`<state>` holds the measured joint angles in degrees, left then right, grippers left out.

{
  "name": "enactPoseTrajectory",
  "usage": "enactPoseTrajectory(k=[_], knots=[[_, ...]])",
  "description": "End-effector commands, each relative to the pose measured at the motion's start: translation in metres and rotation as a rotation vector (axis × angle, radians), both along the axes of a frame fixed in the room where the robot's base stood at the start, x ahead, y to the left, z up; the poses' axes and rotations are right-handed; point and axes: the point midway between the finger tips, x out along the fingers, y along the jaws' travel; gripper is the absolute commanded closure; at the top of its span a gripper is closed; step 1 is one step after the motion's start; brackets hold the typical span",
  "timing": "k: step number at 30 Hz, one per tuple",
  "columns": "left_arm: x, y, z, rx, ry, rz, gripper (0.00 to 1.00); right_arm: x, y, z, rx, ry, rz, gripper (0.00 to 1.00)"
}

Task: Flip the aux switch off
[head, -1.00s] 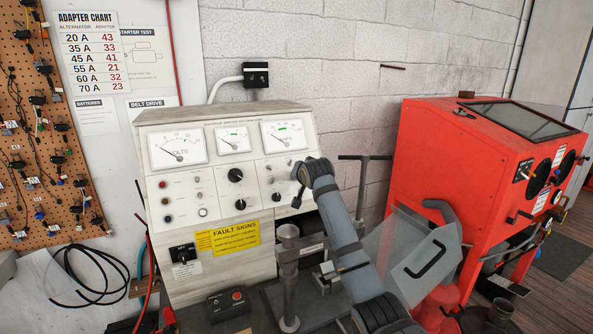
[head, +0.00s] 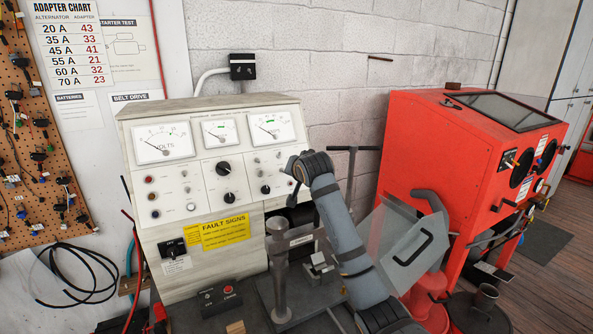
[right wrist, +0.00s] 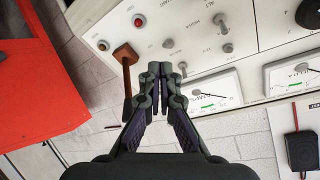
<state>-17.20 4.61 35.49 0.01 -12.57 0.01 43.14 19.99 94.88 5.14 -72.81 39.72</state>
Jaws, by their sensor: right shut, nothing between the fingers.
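The pale test bench (head: 245,112) has meters, lamps, knobs and small toggle switches on its sloped front. I cannot read which switch is labelled aux. My right gripper (head: 293,172) is in front of the panel's right edge, hiding part of it. In the right wrist view the panel appears upside down. There the right gripper (right wrist: 161,70) is shut and empty, its tips close to a small metal toggle (right wrist: 168,43) and another toggle (right wrist: 183,68). I cannot tell whether the tips touch either. More toggles (right wrist: 227,47) are to the right. My left gripper is not in view.
A red cabinet (head: 430,135) stands right of the bench. A T-shaped handle (head: 352,149) rises behind my right arm. A black rotary switch (head: 172,247) is low on the bench, and a black box (head: 242,67) is on the wall. A small control box (head: 220,297) sits in front.

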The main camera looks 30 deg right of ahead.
Motion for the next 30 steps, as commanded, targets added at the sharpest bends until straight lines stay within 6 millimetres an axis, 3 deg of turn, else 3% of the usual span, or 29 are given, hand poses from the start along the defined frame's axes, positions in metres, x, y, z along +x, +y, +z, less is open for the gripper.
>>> enactPoseTrajectory(k=[6,12,30], knots=[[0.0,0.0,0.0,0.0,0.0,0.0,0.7,-0.043,0.011,0.019,-0.002,-0.002,0.001,1.0],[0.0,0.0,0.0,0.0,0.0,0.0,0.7,-0.064,0.017,0.028,0.0,-0.001,0.001,1.0],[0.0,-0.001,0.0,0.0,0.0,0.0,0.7,-0.068,0.018,0.03,0.0,0.0,0.0,1.0]])
